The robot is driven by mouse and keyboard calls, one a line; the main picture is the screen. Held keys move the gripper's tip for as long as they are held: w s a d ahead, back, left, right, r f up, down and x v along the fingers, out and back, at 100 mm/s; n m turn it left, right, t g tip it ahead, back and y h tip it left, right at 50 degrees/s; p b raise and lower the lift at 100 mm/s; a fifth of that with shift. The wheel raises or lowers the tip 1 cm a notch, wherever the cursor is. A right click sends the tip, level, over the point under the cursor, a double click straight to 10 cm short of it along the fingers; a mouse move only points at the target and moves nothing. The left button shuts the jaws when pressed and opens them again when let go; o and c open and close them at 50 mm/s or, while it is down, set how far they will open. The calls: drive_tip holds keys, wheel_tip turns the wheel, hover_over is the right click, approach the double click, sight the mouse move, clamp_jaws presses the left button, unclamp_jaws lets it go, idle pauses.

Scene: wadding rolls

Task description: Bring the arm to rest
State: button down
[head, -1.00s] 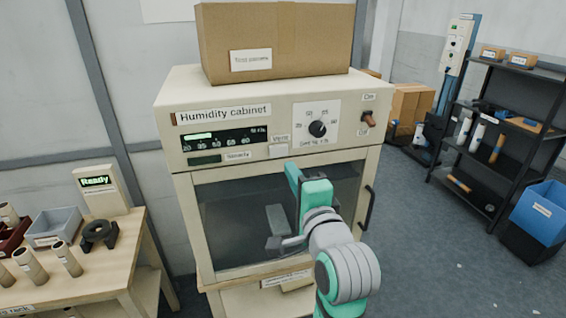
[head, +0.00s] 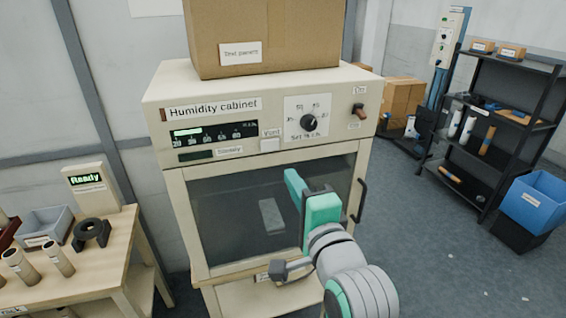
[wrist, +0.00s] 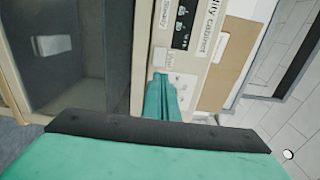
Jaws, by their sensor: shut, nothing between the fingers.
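My gripper (head: 291,176) shows in the head view as teal parts in front of the humidity cabinet's (head: 172,200) glass door. Its fingers are together and empty. In the wrist view the teal fingers (wrist: 161,80) point toward the cabinet's control panel (wrist: 184,35). The cabinet door is closed, and a pale grey block shows through the glass (head: 230,215). I cannot tell whether the fingers touch the cabinet; the arm hides part of the door's lower right.
A cardboard box (head: 290,35) sits on the cabinet. A wooden table (head: 95,280) with tubes and a grey bin (head: 42,228) stands at left. A black shelf rack (head: 490,130) and blue bin (head: 535,203) stand at right. Open floor (head: 420,240) lies between cabinet and rack.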

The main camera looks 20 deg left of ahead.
drive_tip(key=shift+w, duration=0.1)
drive_tip(key=s+d+f+n+h, duration=0.1)
drive_tip(key=s+d+f+h, duration=0.15)
drive_tip(key=f, duration=0.75)
drive_tip(key=s+d+f+t+h, duration=0.1)
drive_tip(key=s+d+f+h, duration=0.2)
drive_tip(key=f, duration=0.8)
drive_tip(key=s+d+f+n+h, duration=0.1)
drive_tip(key=s+d+f+h, duration=0.2)
drive_tip(key=f, duration=0.7)
drive_tip(key=s+d+f+n, duration=0.1)
drive_tip(key=s+f+n, duration=0.2)
drive_tip(key=s, duration=0.6)
drive_tip(key=s+d+f+n+h, duration=0.1)
drive_tip(key=s+f+n, duration=0.2)
drive_tip(key=s, duration=0.6)
drive_tip(key=s+d+f+n, duration=0.1)
drive_tip(key=s+f+n, duration=0.2)
drive_tip(key=s, duration=0.6)
drive_tip(key=shift+s+d+g, duration=0.25)
drive_tip(key=shift+d+g, duration=0.05)
drive_tip(key=shift+d, duration=0.1)
drive_tip(key=shift+h, duration=0.25)
